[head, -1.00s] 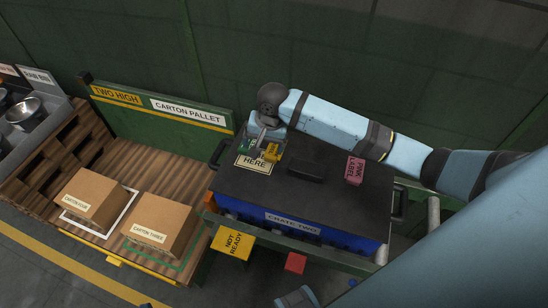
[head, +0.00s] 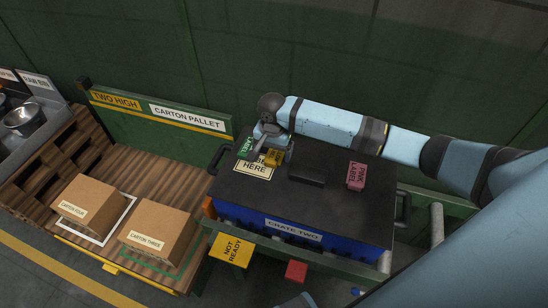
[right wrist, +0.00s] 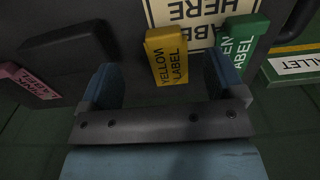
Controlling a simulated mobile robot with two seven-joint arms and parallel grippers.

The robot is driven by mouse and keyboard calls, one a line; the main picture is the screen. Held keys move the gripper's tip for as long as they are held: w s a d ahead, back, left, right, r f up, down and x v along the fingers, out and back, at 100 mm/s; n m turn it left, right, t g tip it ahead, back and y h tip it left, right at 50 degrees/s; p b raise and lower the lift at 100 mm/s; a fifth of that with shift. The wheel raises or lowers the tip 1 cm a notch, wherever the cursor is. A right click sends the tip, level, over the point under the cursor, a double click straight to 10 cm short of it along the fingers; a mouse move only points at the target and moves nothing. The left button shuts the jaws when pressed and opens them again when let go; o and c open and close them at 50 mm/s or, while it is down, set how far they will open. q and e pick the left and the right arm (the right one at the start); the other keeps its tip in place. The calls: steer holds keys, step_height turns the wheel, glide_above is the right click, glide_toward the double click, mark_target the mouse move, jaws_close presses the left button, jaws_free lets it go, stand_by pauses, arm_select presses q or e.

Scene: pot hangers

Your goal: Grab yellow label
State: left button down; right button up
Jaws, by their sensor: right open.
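The yellow label (right wrist: 167,57) is a small yellow block standing on the dark lid of crate two, at the edge of the cream "here" plate (head: 254,168). It also shows in the head view (head: 272,157), partly hidden by my right gripper (head: 268,146). In the right wrist view my right gripper (right wrist: 165,85) is open, with the yellow label between its blue fingers and no visible grip on it. The green label (right wrist: 243,40) stands just beside it, outside the finger on the right. The left gripper is not clearly in view.
The pink label (head: 356,175) stands on the right of the crate two lid (head: 250,195). A dark raised handle (head: 307,170) lies mid-lid. Cartons (head: 160,239) sit on the pallet at left. A yellow "not ready" sign (head: 231,249) hangs in front.

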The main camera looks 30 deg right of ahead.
mark_target(271, 161)
steer(key=f, duration=0.4)
steer(key=shift+w+a+f, duration=0.1)
steer(key=shift+a+f, duration=0.15)
steer(key=shift+f, duration=0.05)
steer(key=shift+c, duration=0.2)
steer(key=c, duration=1)
